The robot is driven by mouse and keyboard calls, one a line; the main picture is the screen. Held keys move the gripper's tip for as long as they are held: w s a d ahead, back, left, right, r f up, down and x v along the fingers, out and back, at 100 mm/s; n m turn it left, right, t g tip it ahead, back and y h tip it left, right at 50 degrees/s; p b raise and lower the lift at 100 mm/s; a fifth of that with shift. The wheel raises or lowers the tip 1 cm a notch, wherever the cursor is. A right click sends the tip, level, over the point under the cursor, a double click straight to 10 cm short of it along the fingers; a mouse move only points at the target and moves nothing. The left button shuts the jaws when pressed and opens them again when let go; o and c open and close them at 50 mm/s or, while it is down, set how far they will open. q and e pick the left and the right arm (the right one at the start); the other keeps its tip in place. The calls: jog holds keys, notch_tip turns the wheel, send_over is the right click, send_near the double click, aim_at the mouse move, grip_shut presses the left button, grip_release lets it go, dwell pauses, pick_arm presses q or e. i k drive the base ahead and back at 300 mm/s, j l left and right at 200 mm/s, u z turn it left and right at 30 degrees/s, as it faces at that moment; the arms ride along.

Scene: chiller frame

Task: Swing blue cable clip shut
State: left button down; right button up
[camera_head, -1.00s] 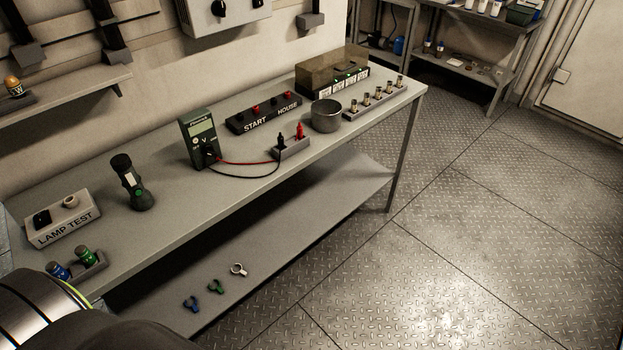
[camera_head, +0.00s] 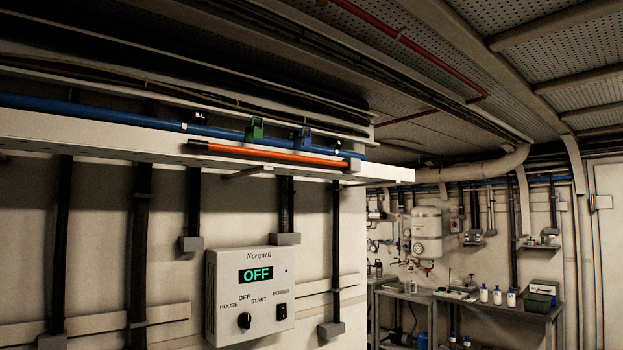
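A blue cable clip (camera_head: 303,138) sits high on the wall, near the right end of the overhead cable tray (camera_head: 90,133). It is at the thick blue cable (camera_head: 220,131) that runs along the tray. It is small in view, and I cannot tell how far its jaw stands open. A green clip (camera_head: 255,129) sits to its left on the same run. Neither of my grippers is in view.
An orange rod (camera_head: 270,153) lies along the tray front below the clips. Under the tray hangs a control box (camera_head: 250,292) reading OFF. Dark conduits run down the wall. Benches with bottles and a white boiler (camera_head: 427,233) stand at the back right.

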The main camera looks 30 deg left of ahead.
aim_at(298, 140)
jog(key=i+u, duration=0.15)
jog(key=u, duration=0.3)
jog(key=i+l+u, duration=0.15)
jog(key=u, duration=0.3)
jog(key=i+l+u, duration=0.15)
jog(key=u, duration=0.35)
jog(key=i+l+u, duration=0.1)
jog(key=l+u, duration=0.2)
jog(key=u, duration=0.15)
